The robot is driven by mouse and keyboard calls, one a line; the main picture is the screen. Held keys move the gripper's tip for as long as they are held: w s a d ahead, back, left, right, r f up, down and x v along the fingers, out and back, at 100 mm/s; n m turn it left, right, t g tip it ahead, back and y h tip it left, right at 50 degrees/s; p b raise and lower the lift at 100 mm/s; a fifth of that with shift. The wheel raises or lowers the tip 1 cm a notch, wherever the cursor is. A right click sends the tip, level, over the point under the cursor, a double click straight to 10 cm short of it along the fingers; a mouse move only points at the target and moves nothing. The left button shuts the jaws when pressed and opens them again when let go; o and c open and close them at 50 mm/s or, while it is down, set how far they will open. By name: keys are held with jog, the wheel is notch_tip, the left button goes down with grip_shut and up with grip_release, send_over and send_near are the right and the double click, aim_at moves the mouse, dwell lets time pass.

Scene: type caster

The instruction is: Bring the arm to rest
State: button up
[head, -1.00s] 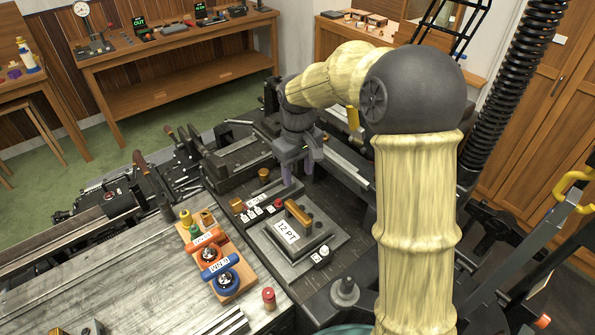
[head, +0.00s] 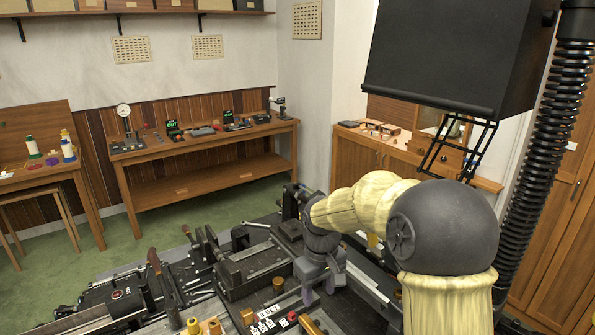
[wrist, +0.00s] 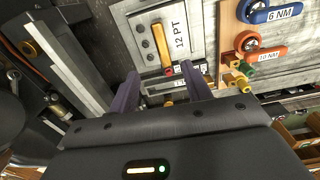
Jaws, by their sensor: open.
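My gripper (head: 318,291) hangs at the end of my bent arm, low over the dark type-casting machine (head: 250,272), with its fingers pointing down in the head view. In the wrist view my gripper (wrist: 162,88) has its two purple-grey fingers spread apart, with nothing held between them. Beyond the fingertips is the plate labelled 12 PT (wrist: 183,72) with its brass-coloured bar handle. Whether the fingertips touch anything below cannot be told.
The blue 6 NM tool (wrist: 268,12) and orange 10 NM tool (wrist: 262,54) lie beside the plate. A wooden bench (head: 200,148) with instruments stands at the back wall, a cabinet (head: 375,150) behind my arm. Green floor (head: 180,220) lies open.

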jog(key=s+d+f+m+t, duration=0.1)
jog(key=s+d+m, duration=0.2)
jog(key=s, duration=0.5)
jog(key=s+d+f+m+t, duration=0.1)
jog(key=s+d+f+m, duration=0.1)
jog(key=s+d, duration=0.4)
jog(key=s+m, duration=0.1)
jog(key=s, duration=0.2)
jog(key=shift+d+f, duration=0.2)
jog(key=shift+d, duration=0.1)
